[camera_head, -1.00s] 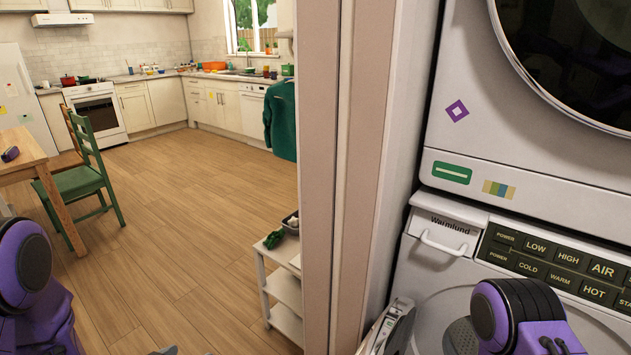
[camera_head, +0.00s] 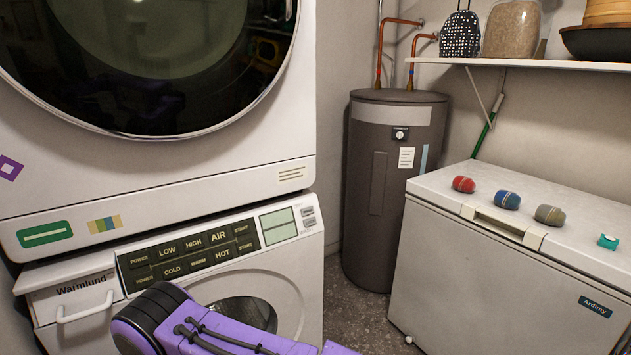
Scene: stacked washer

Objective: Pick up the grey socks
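The grey socks (camera_head: 549,215) appear to be the rolled, grey-brown bundle on the white lid of the chest freezer (camera_head: 500,276) at the right. A blue rolled bundle (camera_head: 507,200) and a red one (camera_head: 463,184) lie in a row to their left, apart from them. A purple and black link of one of my arms crosses the bottom of the view in front of the lower washer. Neither gripper's fingers show, and no hand is near the socks.
A small teal object (camera_head: 608,241) lies on the lid right of the socks. A grey tank (camera_head: 395,190) stands between the freezer and the stacked washer (camera_head: 170,180). A strip of dark floor (camera_head: 365,322) is free between the machines.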

